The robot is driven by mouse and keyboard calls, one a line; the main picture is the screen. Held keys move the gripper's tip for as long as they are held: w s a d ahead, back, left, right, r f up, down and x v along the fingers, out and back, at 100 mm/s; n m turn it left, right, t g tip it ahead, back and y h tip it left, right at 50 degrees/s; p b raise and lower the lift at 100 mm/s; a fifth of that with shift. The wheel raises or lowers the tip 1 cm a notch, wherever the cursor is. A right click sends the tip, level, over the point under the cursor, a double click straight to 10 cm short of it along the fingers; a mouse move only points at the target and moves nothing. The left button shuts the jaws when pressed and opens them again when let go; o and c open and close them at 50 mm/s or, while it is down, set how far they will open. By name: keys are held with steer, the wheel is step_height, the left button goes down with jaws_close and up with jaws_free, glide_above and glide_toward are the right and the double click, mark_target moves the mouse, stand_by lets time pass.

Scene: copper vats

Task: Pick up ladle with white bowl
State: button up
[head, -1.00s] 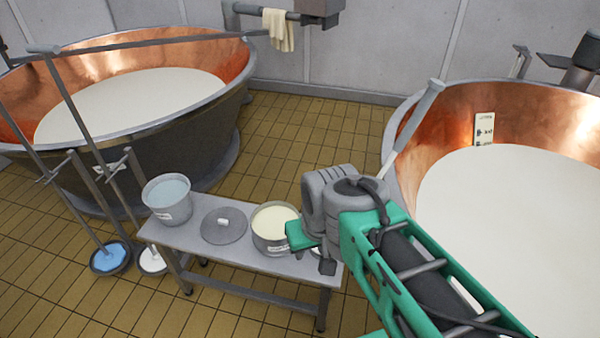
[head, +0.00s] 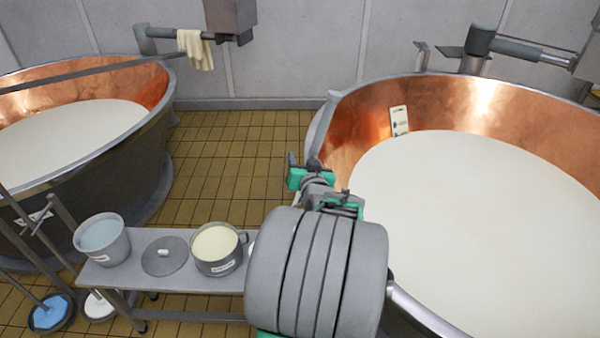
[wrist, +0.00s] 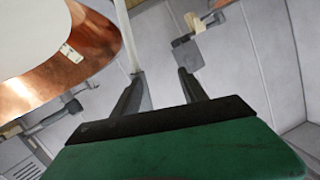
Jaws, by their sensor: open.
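My gripper (head: 302,163) is open at the handle's lower visible part. In the wrist view, the two fingers (wrist: 160,74) are apart, and a thin pale rod (wrist: 125,30) runs down to the left fingertip. I cannot tell whether it lies between the fingers.
The bench (head: 125,275) holds a bucket (head: 103,240), a lid (head: 165,257) and a pot (head: 217,250). Long tools with blue (head: 50,313) and white (head: 98,306) round ends stand at left. The right vat (head: 360,125) is close beside my arm; tiled floor lies open between the vats.

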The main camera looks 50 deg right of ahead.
mark_target(319, 138)
steer(key=d+r+h, duration=0.1)
steer(key=s+d+r+m+h, duration=0.1)
steer(key=r, duration=0.1)
steer(key=s+d+r+h, duration=0.1)
steer(key=d, duration=0.1)
steer(key=shift+s+r+t, duration=0.2)
steer(key=shift+t, duration=0.1)
steer(key=p+x, duration=0.3)
steer(key=x, duration=0.4)
steer(key=shift+s+d, duration=0.1)
steer(key=shift+d, duration=0.2)
steer(key=shift+s, duration=0.1)
jaws_close()
